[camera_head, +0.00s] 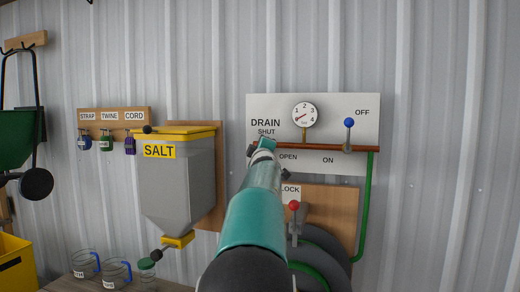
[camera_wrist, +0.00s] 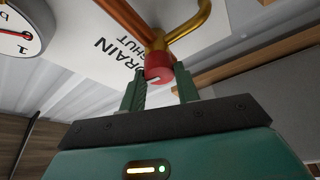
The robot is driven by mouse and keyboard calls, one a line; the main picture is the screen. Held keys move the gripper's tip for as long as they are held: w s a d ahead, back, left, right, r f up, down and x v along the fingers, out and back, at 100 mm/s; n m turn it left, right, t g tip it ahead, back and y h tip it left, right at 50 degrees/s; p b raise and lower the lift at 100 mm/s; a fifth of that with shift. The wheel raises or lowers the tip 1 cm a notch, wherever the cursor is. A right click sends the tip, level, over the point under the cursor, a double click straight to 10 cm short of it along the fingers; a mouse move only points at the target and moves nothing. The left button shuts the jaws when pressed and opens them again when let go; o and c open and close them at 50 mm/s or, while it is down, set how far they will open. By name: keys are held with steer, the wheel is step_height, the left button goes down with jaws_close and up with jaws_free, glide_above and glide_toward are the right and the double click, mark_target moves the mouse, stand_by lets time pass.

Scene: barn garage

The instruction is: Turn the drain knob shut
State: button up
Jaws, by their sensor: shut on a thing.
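The drain knob (camera_wrist: 158,68) is red with a pale mark on its face and sits at a copper pipe joint in the wrist view. My gripper (camera_wrist: 161,76) has its two green fingers on either side of the knob and is shut on it. In the head view my gripper (camera_head: 264,146) is up at the pipe below the DRAIN SHUT label (camera_head: 266,127), left of the OPEN label (camera_head: 288,157). My arm and gripper hide the knob there. I cannot tell exactly how far the knob is turned.
A pressure gauge (camera_head: 305,115) and a blue-tipped lever (camera_head: 349,123) are on the white panel (camera_head: 340,105). A red-tipped lever (camera_head: 294,206) stands by a hose reel (camera_head: 325,245). A salt hopper (camera_head: 178,185) hangs left of my arm. Glass jugs (camera_head: 85,263) stand low left.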

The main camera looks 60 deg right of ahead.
steer(key=shift+n+y, duration=0.5)
steer(key=shift+n, duration=0.5)
steer(key=o, duration=1)
steer(key=shift+r, duration=0.1)
steer(key=shift+c, duration=0.2)
steer(key=shift+a, duration=0.1)
steer(key=v, duration=1.3)
steer(key=shift+a, duration=0.35)
steer(key=shift+s, duration=0.1)
